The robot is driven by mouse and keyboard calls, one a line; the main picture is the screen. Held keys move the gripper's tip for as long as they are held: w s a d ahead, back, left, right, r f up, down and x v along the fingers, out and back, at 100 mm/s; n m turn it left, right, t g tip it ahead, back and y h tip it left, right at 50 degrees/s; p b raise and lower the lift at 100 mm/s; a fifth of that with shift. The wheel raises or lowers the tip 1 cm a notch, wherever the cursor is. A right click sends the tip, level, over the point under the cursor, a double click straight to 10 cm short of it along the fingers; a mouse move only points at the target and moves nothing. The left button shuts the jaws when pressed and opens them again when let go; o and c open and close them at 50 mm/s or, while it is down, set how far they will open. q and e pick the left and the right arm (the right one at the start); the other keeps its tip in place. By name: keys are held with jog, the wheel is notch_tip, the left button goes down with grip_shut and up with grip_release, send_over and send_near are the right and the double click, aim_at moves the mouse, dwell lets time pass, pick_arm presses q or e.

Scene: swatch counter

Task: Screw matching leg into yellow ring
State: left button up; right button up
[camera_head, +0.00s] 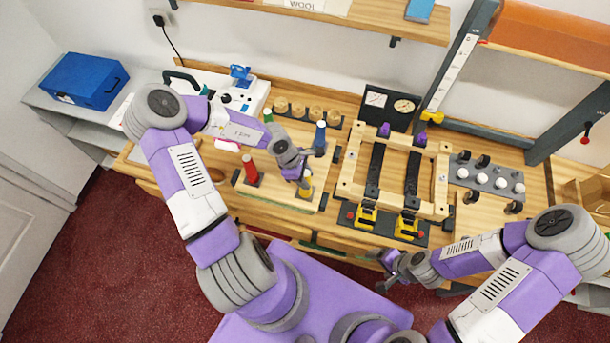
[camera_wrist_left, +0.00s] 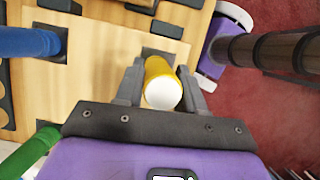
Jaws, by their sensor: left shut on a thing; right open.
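A yellow leg (camera_head: 305,188) stands at the front right of a light wooden board (camera_head: 275,203). My left gripper (camera_head: 302,178) is shut on it, and its lower end is over a grey square pad. In the left wrist view the yellow leg (camera_wrist_left: 160,82) sits between the two grey fingers (camera_wrist_left: 161,90), with its white end facing the camera. I cannot make out the yellow ring or whether the leg is seated in it. A blue leg (camera_head: 320,138), a green leg (camera_head: 267,116) and a red leg (camera_head: 250,170) stand around the board. My right gripper (camera_head: 388,272) is open and empty.
A wooden frame with dark straps (camera_head: 348,180) and yellow clamps (camera_head: 366,214) stands right of the board. Behind are a row of round wooden pieces (camera_head: 298,109), a dark gauge box (camera_head: 388,106) and a white machine (camera_head: 238,98). White knobs (camera_head: 502,182) lie further right.

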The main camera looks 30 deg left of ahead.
pick_arm(q)
jog(key=m+g, duration=0.1)
jog(key=m, duration=0.3)
jog(key=shift+g, duration=0.4)
jog(key=o, duration=0.9)
